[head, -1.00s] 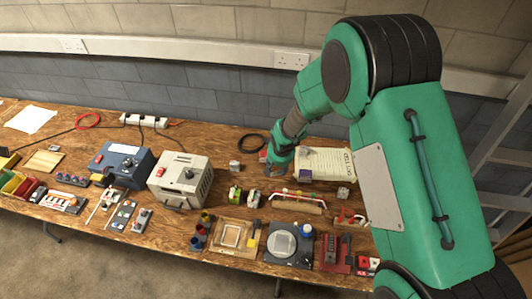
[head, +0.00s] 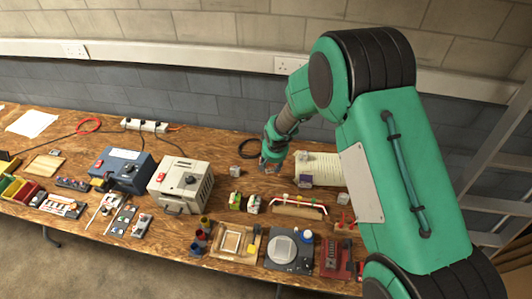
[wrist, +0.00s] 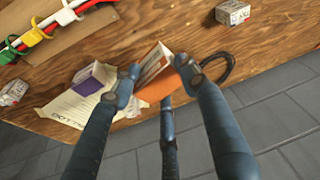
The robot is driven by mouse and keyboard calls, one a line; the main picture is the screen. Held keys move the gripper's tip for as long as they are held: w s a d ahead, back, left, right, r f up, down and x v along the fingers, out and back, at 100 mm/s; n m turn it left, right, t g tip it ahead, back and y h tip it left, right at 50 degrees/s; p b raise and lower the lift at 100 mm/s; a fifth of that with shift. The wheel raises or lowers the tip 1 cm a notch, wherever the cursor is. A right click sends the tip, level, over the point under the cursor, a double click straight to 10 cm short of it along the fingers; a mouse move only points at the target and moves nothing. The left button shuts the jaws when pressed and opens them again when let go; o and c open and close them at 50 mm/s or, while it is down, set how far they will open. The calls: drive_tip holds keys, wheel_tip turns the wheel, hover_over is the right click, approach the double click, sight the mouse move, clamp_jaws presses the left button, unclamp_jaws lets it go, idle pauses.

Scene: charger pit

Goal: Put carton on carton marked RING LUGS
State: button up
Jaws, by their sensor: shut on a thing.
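My gripper (head: 270,163) is above the back of the bench, left of the lined paper. In the wrist view its fingers (wrist: 156,70) are shut on a small carton (wrist: 154,66) with a pale printed face, held tilted. Three other small cartons show in the wrist view: a white one with red print (wrist: 232,12), a white one at the left edge (wrist: 13,92), and a purple-and-white one (wrist: 92,78) on the paper. In the head view they appear as a pale carton (head: 236,171), a carton (head: 343,198) and a purple one (head: 305,179). I cannot read RING LUGS on any.
Lined paper (head: 322,166) lies beside the gripper. A black cable coil (head: 248,149) lies behind it. A rack with coloured clips (head: 298,207), a grey power unit (head: 180,184) and a blue unit (head: 122,169) crowd the bench. Bare wood (head: 222,157) shows near the pale carton.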

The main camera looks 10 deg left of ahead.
drive_tip(key=w+a, duration=0.1)
drive_tip(key=w, duration=0.2)
drive_tip(key=w+a, duration=0.2)
drive_tip(key=w, duration=0.1)
drive_tip(key=w+a+f, duration=0.1)
drive_tip(key=w, duration=0.3)
drive_tip(key=shift+w+a, duration=0.1)
drive_tip(key=shift+a, duration=0.2)
drive_tip(key=shift+f+b, duration=0.45)
drive_tip(key=shift+f, duration=1.3)
drive_tip(key=o, duration=1.4)
drive_tip(key=shift+f, duration=0.1)
drive_tip(key=shift+o, duration=0.2)
drive_tip(key=p+v, duration=0.1)
drive_tip(key=v, duration=1.1)
